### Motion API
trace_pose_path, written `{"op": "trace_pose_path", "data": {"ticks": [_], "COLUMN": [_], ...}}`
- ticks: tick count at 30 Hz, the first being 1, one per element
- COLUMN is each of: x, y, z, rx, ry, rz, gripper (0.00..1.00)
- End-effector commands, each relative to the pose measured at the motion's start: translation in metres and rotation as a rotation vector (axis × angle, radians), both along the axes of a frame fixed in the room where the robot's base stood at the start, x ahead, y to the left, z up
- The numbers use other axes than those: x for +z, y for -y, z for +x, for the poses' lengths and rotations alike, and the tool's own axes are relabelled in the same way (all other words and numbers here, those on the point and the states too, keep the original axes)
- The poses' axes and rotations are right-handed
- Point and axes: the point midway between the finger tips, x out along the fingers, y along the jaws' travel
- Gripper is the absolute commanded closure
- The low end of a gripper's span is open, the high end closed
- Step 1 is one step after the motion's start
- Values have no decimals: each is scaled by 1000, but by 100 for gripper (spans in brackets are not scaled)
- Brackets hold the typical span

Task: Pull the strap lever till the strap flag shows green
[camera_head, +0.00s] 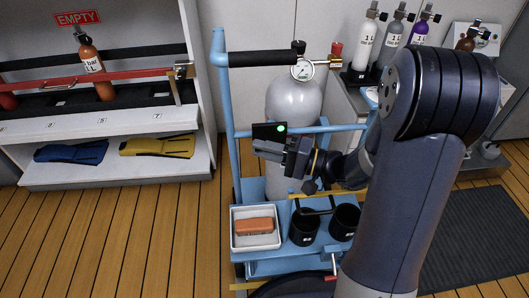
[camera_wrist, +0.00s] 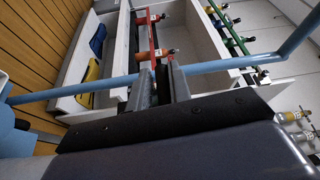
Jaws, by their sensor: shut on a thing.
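A blue trolley (camera_head: 231,165) carries a large grey gas cylinder (camera_head: 293,105) with a round gauge (camera_head: 303,70) on top. My gripper (camera_head: 268,149) is just below this plate, at the cylinder's front. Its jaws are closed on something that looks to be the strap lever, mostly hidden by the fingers. In the wrist view the fingers (camera_wrist: 161,80) are close together, near a blue trolley bar (camera_wrist: 95,86).
The trolley holds a white tray (camera_head: 235,242) with an orange block (camera_head: 254,225) and two black cups (camera_head: 304,229). A white rack (camera_head: 110,122) with an orange bottle (camera_head: 95,68) stands left. Several small bottles (camera_head: 366,40) stand at back right. Wooden floor (camera_head: 110,230) at left is clear.

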Motion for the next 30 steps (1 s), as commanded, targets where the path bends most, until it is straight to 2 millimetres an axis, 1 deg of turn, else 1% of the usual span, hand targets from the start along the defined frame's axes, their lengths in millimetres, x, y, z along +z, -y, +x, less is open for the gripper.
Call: {"op": "trace_pose_path", "data": {"ticks": [1,13,14,20,21,27,30], "x": [-2,-1,-1,-1,-1,-1,-1], "y": [2,2,2,1,1,1,4], "z": [3,3,3,2,2,1,0], "rx": [-12,-13,-13,-7,-6,-4,-4], "ry": [6,8,8,6,6,6,4], "rz": [-3,-3,-3,-2,-2,-1,-2], "gripper": [100,100,79,63,61,61,61]}}
